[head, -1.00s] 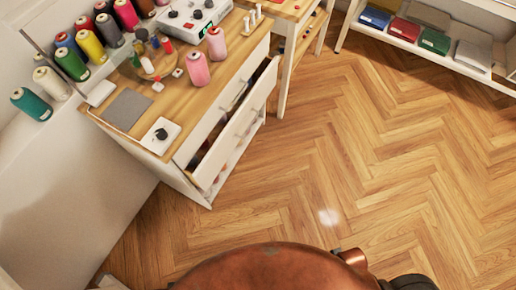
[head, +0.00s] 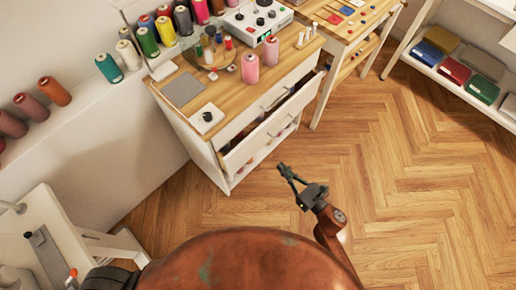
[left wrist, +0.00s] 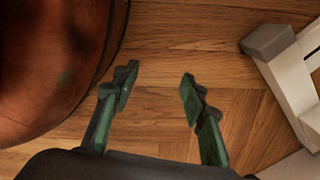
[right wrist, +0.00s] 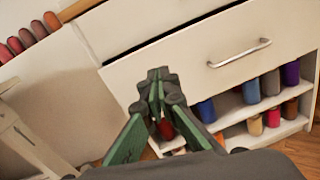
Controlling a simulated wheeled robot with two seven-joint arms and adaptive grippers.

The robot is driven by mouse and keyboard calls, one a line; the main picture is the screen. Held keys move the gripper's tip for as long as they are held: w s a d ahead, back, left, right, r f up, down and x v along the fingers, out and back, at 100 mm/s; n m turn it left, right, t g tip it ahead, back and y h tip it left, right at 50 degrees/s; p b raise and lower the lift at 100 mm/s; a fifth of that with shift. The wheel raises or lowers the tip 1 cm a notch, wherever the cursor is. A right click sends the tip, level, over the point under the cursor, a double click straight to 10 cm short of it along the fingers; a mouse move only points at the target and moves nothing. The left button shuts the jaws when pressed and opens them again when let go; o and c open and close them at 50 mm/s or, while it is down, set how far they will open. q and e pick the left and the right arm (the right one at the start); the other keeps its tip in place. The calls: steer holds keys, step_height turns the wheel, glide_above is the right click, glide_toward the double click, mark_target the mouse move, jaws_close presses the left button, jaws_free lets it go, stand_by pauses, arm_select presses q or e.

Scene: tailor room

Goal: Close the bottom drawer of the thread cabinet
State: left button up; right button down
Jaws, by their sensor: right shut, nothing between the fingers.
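The thread cabinet (head: 212,132) stands left of centre in the head view, white with a wooden top. Its bottom drawer (head: 262,141) is pulled out, with a dark gap above its front and some contents showing inside. In the right wrist view the drawer front (right wrist: 200,75) has a silver handle (right wrist: 240,54). My right gripper (head: 284,169) is shut and empty, in front of the cabinet; its fingertips (right wrist: 158,76) overlap the lower left of the drawer front in the right wrist view. I cannot tell if they touch. My left gripper (left wrist: 157,82) is open and empty above the floor.
Thread spools (right wrist: 252,91) stand on open shelves below the drawer. Pink spools (head: 250,68) and a device (head: 257,18) sit on the cabinet top. A white table (head: 50,235) stands at the lower left. The wooden floor (head: 400,190) to the right is clear.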

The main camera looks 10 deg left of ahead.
mark_target(246, 143)
steer(key=w+a+n, duration=0.1)
steer(key=w+a, duration=0.1)
steer(key=a, duration=0.2)
steer(key=w+a+n+g+y+b, duration=0.1)
steer(key=w+a, duration=0.1)
steer(key=a, duration=0.2)
steer(key=w+a+b, duration=0.1)
steer(key=w+a, duration=0.1)
steer(key=a, duration=0.2)
steer(key=shift+w+a+r+n, duration=0.15)
steer(key=shift+r+n, duration=0.1)
steer(key=shift+n, duration=0.15)
arm_select(q)
steer(key=shift+w+r, duration=0.65)
steer(key=shift+w, duration=0.25)
steer(key=shift+w+r, duration=0.65)
steer(key=shift+w, duration=0.2)
arm_select(e)
steer(key=shift+w+a, duration=0.3)
steer(key=shift+a, duration=0.2)
steer(key=shift+w, duration=0.1)
